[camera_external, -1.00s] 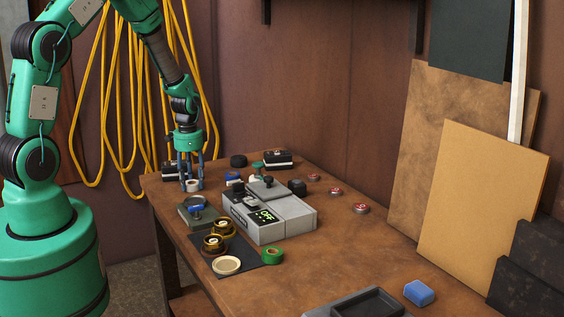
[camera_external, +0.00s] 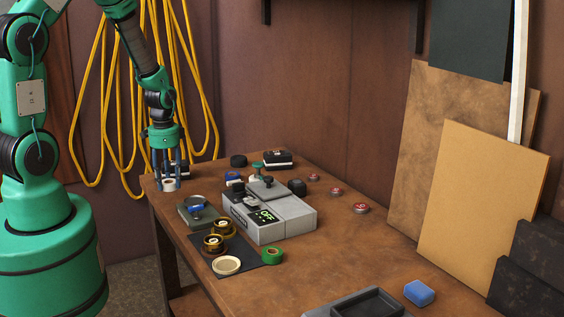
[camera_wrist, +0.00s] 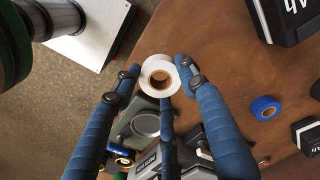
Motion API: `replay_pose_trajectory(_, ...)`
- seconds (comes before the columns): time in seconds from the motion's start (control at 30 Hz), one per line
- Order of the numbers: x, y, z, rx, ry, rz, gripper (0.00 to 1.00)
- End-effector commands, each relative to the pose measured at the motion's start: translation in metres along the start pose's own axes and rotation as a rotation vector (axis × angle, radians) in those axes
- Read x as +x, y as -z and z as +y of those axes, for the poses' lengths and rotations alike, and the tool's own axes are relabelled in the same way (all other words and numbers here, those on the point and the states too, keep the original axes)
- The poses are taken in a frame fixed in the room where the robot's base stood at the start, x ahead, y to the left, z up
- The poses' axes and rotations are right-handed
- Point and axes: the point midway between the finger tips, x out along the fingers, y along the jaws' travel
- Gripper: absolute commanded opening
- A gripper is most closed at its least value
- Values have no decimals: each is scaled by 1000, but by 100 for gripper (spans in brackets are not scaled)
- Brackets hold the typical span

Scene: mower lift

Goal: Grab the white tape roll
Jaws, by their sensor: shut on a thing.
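The white tape roll (camera_external: 169,187) is at the far left corner of the wooden table in the external view. My gripper (camera_external: 168,178) is above it, pointing down, with its blue fingers around the roll. In the wrist view the white tape roll (camera_wrist: 160,63) with its brown core sits between the fingertips (camera_wrist: 160,76) of my gripper, which is shut on it. A third finger reaches up from below and covers part of the roll's near side. I cannot tell whether the roll touches the tabletop.
A grey device (camera_external: 270,215) showing "OFF" stands mid-table. Left of it are a dark green box (camera_external: 188,217) and brown tape rolls (camera_external: 213,243) on a black mat. A green tape roll (camera_external: 271,256) lies in front.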

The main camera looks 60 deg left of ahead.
Motion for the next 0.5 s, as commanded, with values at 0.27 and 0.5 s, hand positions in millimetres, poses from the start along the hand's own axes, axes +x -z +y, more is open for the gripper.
replay_pose_trajectory(0.27, -4, -30, 25, 0, 0, 0, 16)
replay_pose_trajectory(0.5, -5, -39, 33, 0, 0, 0, 16)
